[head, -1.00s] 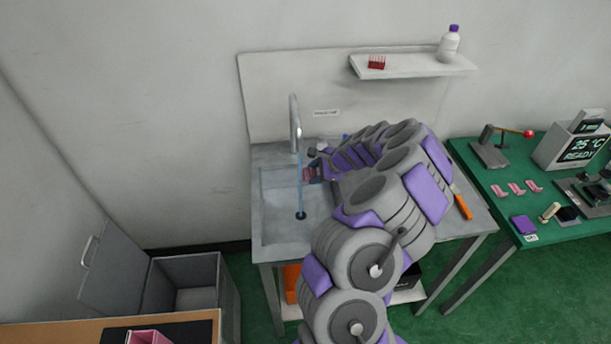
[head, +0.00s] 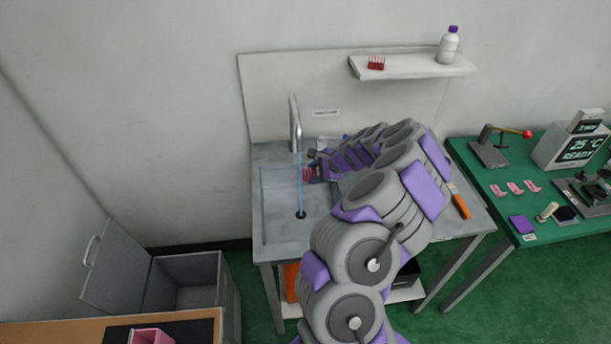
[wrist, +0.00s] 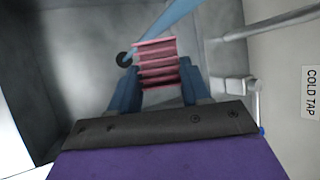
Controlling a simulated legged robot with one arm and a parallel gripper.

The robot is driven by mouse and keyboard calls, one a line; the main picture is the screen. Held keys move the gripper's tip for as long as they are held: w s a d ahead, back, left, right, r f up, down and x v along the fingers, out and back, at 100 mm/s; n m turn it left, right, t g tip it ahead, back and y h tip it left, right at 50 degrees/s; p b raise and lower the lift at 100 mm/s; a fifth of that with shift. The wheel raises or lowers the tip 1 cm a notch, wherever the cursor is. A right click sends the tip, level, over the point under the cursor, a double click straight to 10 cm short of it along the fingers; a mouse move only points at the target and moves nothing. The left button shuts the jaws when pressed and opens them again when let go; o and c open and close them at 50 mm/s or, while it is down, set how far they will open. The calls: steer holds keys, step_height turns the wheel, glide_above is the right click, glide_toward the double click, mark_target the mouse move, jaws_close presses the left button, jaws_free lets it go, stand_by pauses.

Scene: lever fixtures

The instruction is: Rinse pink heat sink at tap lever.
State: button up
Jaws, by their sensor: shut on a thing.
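The pink heat sink (wrist: 158,64) is a finned block between the two blue fingers of my gripper (wrist: 158,88) in the wrist view. My gripper is shut on it and holds it over the sink basin (head: 275,222). In the head view the heat sink (head: 309,174) shows small, just right of the blue water stream (head: 301,190) from the tap (head: 295,125). In the wrist view the stream (wrist: 172,18) passes at the heat sink's far edge; I cannot tell if it touches. The tap lever is largely hidden; a COLD TAP label (wrist: 311,90) is on the wall.
A shelf (head: 415,68) above holds a red heat sink (head: 376,62) and a bottle (head: 449,45). An orange-handled tool (head: 461,206) lies on the right counter. A green bench (head: 480,173) with pink parts stands right. An open grey bin (head: 195,285) stands left.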

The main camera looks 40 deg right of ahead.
steer(key=s+a+p, duration=0.2)
steer(key=s+p, duration=0.5)
steer(key=shift+s+a, duration=0.25)
steer(key=shift+s, duration=0.05)
stand_by(0.6)
stand_by(1.1)
steer(key=s+a+r+p, duration=0.1)
steer(key=s+r+p, duration=0.3)
steer(key=p, duration=0.3)
steer(key=shift+s+a, duration=0.35)
steer(key=shift+s, duration=0.05)
stand_by(0.5)
